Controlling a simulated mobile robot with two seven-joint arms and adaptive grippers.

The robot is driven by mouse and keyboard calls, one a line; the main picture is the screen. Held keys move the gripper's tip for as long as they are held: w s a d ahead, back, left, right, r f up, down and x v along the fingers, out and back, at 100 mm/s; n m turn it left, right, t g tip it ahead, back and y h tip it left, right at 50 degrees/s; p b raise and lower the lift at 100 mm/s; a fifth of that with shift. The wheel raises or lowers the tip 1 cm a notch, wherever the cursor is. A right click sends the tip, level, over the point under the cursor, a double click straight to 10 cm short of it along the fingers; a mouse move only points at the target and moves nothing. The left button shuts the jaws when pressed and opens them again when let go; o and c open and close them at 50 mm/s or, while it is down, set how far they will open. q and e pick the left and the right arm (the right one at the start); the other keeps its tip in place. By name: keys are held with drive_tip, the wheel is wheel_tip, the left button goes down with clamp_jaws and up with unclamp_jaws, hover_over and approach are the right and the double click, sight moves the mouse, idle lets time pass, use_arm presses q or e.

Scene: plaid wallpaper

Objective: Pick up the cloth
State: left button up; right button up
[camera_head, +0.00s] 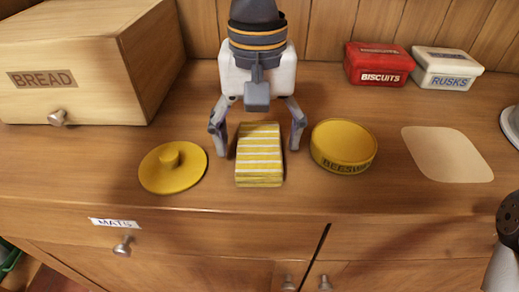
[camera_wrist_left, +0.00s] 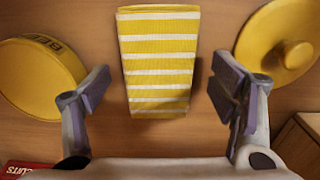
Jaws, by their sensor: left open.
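The cloth (camera_head: 259,158) is a folded yellow and white striped piece lying on the wooden counter near its front edge. My left gripper (camera_head: 257,140) is open above the counter, with one finger on each side of the cloth, and the cloth looks free of both. In the left wrist view the cloth (camera_wrist_left: 160,58) lies between and beyond the two open fingers (camera_wrist_left: 158,100), with bare wood showing on either side. A part of my right arm seems to show at the right edge of the head view; its gripper cannot be made out.
A yellow knobbed lid (camera_head: 173,177) lies left of the cloth, and a round yellow tin (camera_head: 343,150) stands close on its right. A bread box (camera_head: 92,88), a red biscuits tin (camera_head: 378,65) and a white rusks tin (camera_head: 446,68) stand behind. A pale mat (camera_head: 447,155) lies right.

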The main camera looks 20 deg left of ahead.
use_arm(q)
drive_tip(key=shift+w+f, duration=0.1)
drive_tip(key=shift+f, duration=0.75)
drive_tip(key=shift+r, duration=0.1)
drive_tip(key=shift+c, duration=0.3)
drive_tip(key=c, duration=1.2)
